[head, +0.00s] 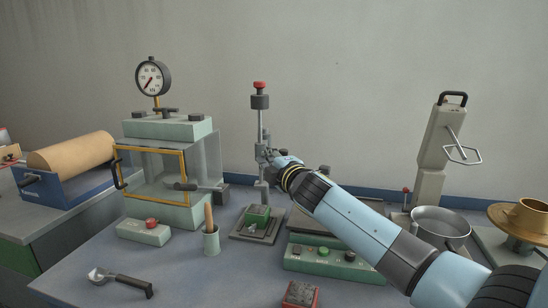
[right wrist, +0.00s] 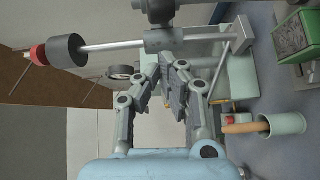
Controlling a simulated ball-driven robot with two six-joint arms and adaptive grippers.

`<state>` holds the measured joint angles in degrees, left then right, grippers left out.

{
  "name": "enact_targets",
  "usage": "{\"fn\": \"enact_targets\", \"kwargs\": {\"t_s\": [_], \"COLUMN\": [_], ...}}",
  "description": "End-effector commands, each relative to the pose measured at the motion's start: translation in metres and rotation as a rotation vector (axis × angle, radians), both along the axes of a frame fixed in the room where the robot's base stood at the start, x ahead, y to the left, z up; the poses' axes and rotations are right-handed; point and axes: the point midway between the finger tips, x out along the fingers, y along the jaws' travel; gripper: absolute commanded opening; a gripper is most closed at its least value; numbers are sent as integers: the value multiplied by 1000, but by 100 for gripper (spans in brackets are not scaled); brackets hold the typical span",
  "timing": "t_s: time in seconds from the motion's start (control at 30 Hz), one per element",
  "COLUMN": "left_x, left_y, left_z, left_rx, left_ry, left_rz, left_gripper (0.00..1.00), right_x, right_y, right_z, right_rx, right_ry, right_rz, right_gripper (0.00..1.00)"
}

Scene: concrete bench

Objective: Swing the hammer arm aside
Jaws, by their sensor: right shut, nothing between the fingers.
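The drop hammer (head: 260,100) stands upright behind the front edge, a grey rod with a dark weight and red knob at its top. My right gripper (head: 272,155) is beside the rod at mid height. In the wrist view its fingers (right wrist: 166,70) are shut and empty, just below the collar; contact is unclear. My left gripper is not in view.
A glass-fronted cabinet (head: 183,215) with a yellow frame and dial stands left. A cup (head: 211,242) with a wooden handle stands before it. A control box (head: 335,266) lies under my right arm. A bowl (head: 441,222) stands right.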

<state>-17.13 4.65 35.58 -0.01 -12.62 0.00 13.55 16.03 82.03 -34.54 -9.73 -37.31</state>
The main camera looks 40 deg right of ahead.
Motion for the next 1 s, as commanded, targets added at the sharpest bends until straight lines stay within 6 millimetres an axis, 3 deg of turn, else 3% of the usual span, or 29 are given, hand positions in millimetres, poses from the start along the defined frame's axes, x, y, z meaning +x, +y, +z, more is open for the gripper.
{"fn": "enact_targets", "kwargs": {"t_s": [0.2,0.6,1.0], "left_x": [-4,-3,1], "left_y": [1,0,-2], "left_z": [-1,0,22], "left_rx": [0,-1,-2], "left_ry": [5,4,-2], "left_rz": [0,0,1], "left_gripper": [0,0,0], "right_x": [1,1,0], "right_y": [-18,-20,-28], "right_z": [0,0,1], "right_rx": [0,1,-2], "right_ry": [-2,-1,0], "right_rz": [1,2,65], "right_gripper": [0,0,0]}}
